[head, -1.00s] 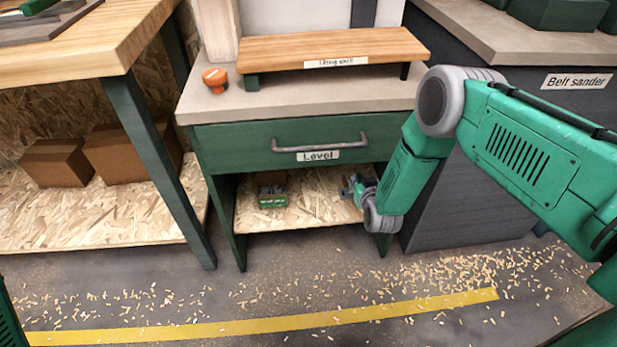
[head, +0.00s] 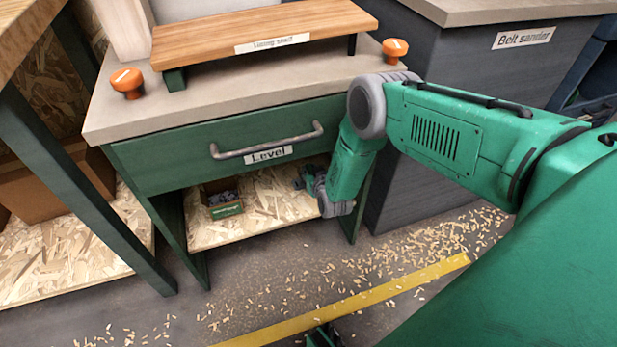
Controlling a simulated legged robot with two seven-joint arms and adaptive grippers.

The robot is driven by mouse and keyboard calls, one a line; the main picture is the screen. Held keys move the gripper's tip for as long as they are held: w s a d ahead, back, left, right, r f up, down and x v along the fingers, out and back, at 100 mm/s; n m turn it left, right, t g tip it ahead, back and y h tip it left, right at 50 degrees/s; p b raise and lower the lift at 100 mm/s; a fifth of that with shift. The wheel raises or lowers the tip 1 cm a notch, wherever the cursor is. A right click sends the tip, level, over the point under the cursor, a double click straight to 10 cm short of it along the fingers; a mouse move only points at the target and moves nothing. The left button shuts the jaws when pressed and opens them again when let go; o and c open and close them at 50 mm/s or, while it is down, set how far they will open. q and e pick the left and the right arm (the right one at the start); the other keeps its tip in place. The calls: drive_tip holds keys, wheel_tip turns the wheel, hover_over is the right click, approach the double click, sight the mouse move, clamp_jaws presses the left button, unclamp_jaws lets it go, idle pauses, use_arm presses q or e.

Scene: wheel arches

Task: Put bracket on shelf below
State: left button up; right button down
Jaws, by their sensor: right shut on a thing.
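The lower shelf (head: 262,215) is a chipboard board under the green drawer labelled "Level" (head: 225,148). My right arm reaches down in front of the cabinet. Its gripper (head: 306,178) is inside the open space above the right part of this shelf. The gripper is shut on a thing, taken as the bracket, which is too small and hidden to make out. I cannot tell whether it touches the shelf. My left gripper is not clearly in view.
A small green box (head: 227,210) with grey pieces stands on the lower shelf, left of my gripper. Cabinet legs flank the opening. Above are a wooden riser (head: 270,30) and two orange knobs (head: 127,82). A belt sander cabinet (head: 450,80) stands right.

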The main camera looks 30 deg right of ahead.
wheel_tip(320, 180, down, 2)
drive_tip(key=shift+d+f+b, duration=0.15)
drive_tip(key=shift+f+b, duration=0.05)
drive_tip(key=shift+b, duration=0.15)
drive_tip(key=shift+r, duration=0.1)
drive_tip(key=c, duration=1.5)
unclamp_jaws()
